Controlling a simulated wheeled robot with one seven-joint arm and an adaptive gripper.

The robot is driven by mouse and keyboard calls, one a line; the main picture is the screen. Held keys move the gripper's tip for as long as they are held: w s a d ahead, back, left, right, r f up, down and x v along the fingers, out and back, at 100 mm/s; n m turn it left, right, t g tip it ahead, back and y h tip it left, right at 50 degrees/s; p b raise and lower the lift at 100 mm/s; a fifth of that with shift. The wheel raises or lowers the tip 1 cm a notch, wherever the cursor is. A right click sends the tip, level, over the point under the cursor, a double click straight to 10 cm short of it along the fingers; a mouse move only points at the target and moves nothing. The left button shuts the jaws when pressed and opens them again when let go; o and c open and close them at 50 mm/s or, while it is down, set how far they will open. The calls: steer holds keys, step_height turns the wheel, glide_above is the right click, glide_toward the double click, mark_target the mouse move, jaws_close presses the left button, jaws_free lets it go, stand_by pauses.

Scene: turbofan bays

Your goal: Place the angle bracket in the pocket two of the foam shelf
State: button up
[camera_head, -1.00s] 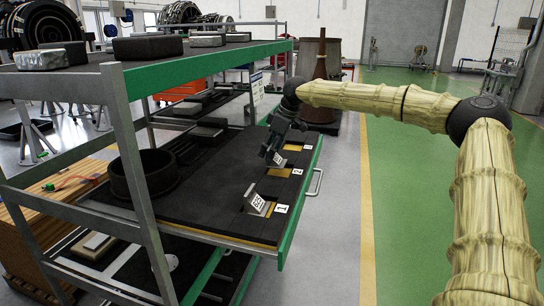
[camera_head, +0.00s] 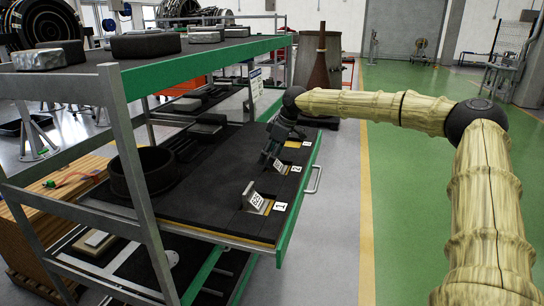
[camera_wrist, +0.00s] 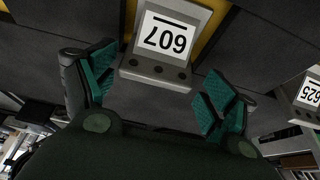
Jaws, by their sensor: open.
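The angle bracket (camera_head: 280,166) is a small grey metal piece with a white number label. It stands at the pocket marked 2 in the dark foam shelf (camera_head: 215,185), partly hidden by my gripper (camera_head: 267,158) in the head view. In the wrist view, the labelled bracket (camera_wrist: 158,70) shows between and just beyond the teal fingers of my gripper (camera_wrist: 160,78), with yellow pocket floor on both sides. The fingers are spread, with a gap on each side of the bracket. How deep it sits is hard to tell.
A second labelled bracket (camera_head: 254,195) stands in the pocket marked 1; it also shows in the wrist view (camera_wrist: 309,97). The yellow pocket marked 3 (camera_head: 292,144) looks empty. A black round ring (camera_head: 143,172) lies left on the shelf. A shelf post (camera_head: 136,170) rises in front.

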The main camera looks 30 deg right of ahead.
mark_target(284, 170)
steer(key=shift+s+d+r, duration=0.1)
steer(key=shift+d+r, duration=0.05)
steer(key=shift+d, duration=0.45)
steer(key=b+v, duration=0.3)
steer(key=v, duration=0.8)
steer(key=shift+r+b, duration=0.25)
steer(key=shift+b, duration=0.15)
steer(key=shift+a, duration=0.15)
